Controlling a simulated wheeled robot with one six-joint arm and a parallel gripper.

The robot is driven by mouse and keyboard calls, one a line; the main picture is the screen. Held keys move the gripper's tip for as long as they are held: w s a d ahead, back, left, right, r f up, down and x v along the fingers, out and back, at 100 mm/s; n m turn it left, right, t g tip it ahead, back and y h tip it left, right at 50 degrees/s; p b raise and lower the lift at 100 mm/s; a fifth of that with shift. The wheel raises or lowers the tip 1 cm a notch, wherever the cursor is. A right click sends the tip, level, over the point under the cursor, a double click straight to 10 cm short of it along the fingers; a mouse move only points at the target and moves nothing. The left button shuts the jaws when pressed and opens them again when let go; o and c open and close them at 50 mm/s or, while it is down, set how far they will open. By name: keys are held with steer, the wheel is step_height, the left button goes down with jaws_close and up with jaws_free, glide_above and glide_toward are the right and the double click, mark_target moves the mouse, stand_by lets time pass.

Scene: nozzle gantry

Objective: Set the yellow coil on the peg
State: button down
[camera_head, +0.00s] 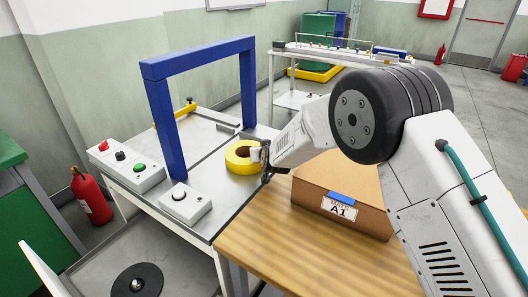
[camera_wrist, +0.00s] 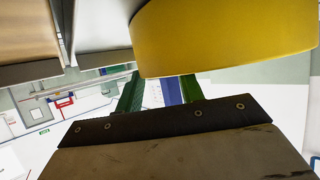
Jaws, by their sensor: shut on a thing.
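The yellow coil (camera_head: 241,168) is a thick ring near the right edge of the grey gantry table; it fills the upper right of the wrist view (camera_wrist: 225,40). My gripper (camera_head: 264,156) is shut on the coil's right side. Whether the coil touches the table or hangs just above it I cannot tell. A black disc with a short metal stud (camera_head: 136,284), which may be the peg, shows at the lower left, apart from the coil. In the wrist view a dark jaw plate of mine lies below the coil, and the grip contact is hidden.
A blue gantry frame (camera_head: 165,125) stands left of the coil on the grey table (camera_head: 228,193). Button boxes (camera_head: 127,165) sit at its left and front (camera_head: 182,202). A cardboard box (camera_head: 345,205) stands close under my arm on a wooden table (camera_head: 275,245).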

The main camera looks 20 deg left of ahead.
steer(key=c, duration=0.9)
jaws_free()
steer(key=shift+f, duration=0.25)
